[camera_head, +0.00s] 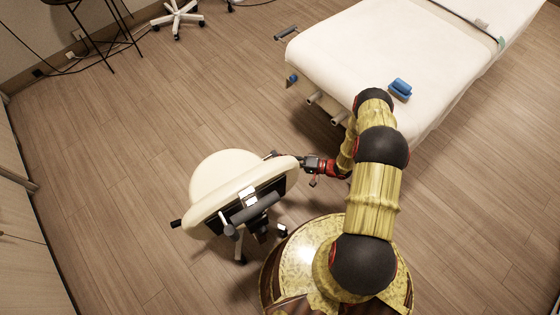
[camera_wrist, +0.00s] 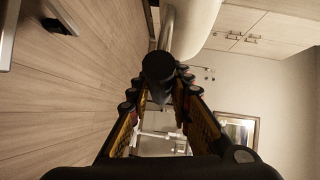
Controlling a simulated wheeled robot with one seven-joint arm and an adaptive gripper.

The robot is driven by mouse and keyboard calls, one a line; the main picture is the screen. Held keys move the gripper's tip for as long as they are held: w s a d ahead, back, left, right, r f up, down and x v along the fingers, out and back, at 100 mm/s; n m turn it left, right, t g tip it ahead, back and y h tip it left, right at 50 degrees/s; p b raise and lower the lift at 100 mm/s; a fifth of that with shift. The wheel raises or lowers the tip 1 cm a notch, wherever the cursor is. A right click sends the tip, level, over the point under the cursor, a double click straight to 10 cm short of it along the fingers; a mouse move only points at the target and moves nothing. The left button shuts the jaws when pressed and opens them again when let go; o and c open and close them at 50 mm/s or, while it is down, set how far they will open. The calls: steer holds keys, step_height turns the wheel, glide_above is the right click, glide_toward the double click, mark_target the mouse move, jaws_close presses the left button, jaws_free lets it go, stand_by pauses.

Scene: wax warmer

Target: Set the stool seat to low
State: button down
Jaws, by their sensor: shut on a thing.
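The stool's cream saddle seat (camera_head: 225,180) is tilted, with dark mechanism parts under its front edge. My gripper (camera_head: 308,164) is at the seat's right edge. In the wrist view my gripper (camera_wrist: 159,84) has its fingers on both sides of the black end of a metal lever (camera_wrist: 158,65), and it is shut on that lever. The cream seat also shows above the lever in the wrist view (camera_wrist: 194,25). In the head view the lever's held end is hidden by the gripper. The stool's base is mostly hidden under the seat.
A white treatment bed (camera_head: 350,50) stands at the upper right, with a blue object (camera_head: 401,88) on it. A white wheeled base (camera_head: 178,18) is at the back. Cabinets (camera_head: 25,240) line the left edge. Wood floor left of the stool is clear.

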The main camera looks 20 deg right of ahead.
steer(key=shift+s+f, duration=0.1)
steer(key=shift+f, duration=0.2)
steer(key=c, duration=2)
jaws_free()
steer(key=o, duration=0.4)
steer(key=shift+d+r, duration=0.1)
steer(key=shift+d, duration=0.05)
steer(key=v, duration=1.1)
steer(key=shift+s+d+r, duration=0.15)
steer(key=shift+d, duration=0.15)
